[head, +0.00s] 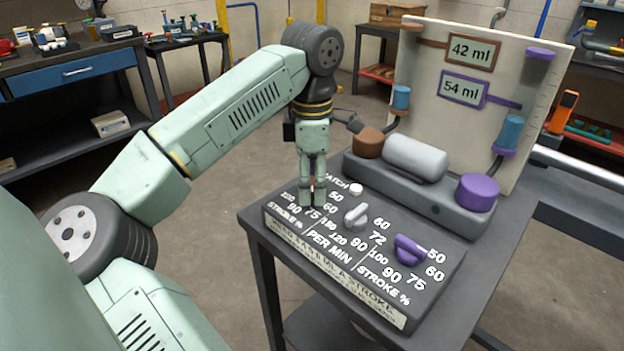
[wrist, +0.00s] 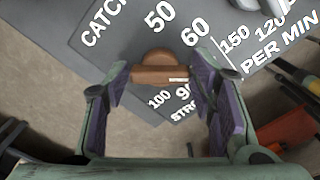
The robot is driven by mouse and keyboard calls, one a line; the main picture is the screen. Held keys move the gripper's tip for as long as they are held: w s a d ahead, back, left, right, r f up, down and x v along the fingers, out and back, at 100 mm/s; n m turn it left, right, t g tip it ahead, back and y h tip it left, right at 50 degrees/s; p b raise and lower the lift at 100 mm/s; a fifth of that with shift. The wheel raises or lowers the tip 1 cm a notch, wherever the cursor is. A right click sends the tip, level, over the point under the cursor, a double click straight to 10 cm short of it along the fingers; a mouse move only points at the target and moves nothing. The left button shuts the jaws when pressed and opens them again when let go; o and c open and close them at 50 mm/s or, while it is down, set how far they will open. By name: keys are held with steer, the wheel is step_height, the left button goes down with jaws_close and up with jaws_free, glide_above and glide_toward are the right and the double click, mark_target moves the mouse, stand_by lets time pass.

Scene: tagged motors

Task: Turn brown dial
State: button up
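The brown dial (wrist: 158,66) is a round knob with a raised bar and a pale pointer mark at the bar's right end. It sits on the left part of the grey panel, between my gripper's fingers in the wrist view. My gripper (wrist: 160,82) is open, with purple-lined fingers to the left and right of the bar. I see small gaps and no clear contact. In the head view my gripper (head: 312,198) points down over the panel's left dial and hides most of it. The grey panel (head: 440,298) also carries a light grey dial (head: 356,215) and a purple dial (head: 409,249).
A white button (head: 355,189) is near the CATCH label. Behind stand a brown cap (head: 368,142), a grey cylinder (head: 414,158), a purple cap (head: 477,192) and an upright board with a 42 ml sign (head: 471,51) and a 54 ml sign (head: 463,89). Floor is free left of the panel.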

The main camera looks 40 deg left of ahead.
mark_target(312, 183)
steer(key=shift+o, duration=1.3)
step_height(312, 183, up, 8)
steer(key=shift+f, duration=0.25)
